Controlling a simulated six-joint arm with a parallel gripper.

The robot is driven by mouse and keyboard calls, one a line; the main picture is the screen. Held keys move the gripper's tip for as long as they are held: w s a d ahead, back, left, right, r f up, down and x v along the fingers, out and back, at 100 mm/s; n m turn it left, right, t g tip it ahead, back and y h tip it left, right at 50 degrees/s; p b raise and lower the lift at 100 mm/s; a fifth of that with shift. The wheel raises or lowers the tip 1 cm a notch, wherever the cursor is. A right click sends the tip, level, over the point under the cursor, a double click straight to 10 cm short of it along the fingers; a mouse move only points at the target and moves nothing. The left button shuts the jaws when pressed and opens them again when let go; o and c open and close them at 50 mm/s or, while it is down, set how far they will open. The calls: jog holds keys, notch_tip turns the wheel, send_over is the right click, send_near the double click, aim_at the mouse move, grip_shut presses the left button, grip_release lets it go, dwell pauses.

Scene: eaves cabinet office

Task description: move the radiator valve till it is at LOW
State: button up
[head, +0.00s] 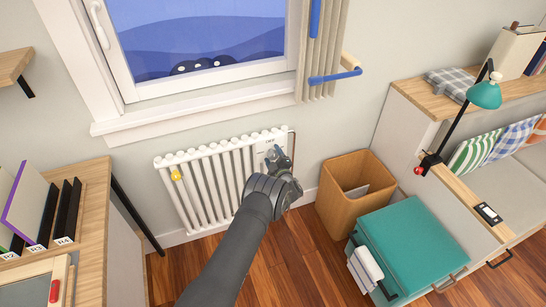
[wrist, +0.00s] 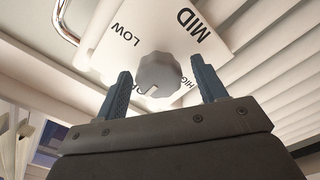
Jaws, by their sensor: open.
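The radiator valve (wrist: 160,74) is a grey scalloped knob on a white dial plate (wrist: 98,48) in the wrist view. LOW is printed at the plate's upper left, MID at its upper right and HIGH at its lower right. Another label at the lower left is partly hidden. In the head view my gripper (head: 280,160) is at the radiator's right end, covering most of the valve.
The white radiator (head: 205,170) stands under the window, with a yellow item (head: 177,175) on its left. A brown bin (head: 340,215) and a teal box (head: 415,240) stand at right. A wooden desk (head: 95,200) is at left. Floor is free before the radiator.

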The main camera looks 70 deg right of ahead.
jog(key=c, duration=1)
jog(key=shift+m, duration=0.4)
jog(key=m, duration=0.3)
jog(key=shift+d+m, duration=0.1)
jog(key=shift+m, duration=0.3)
jog(key=m, duration=0.4)
jog(key=shift+s+m, duration=0.1)
jog(key=shift+m, duration=0.2)
jog(key=m, duration=0.4)
jog(key=shift+d, duration=0.1)
jog(key=shift+m, duration=2.2)
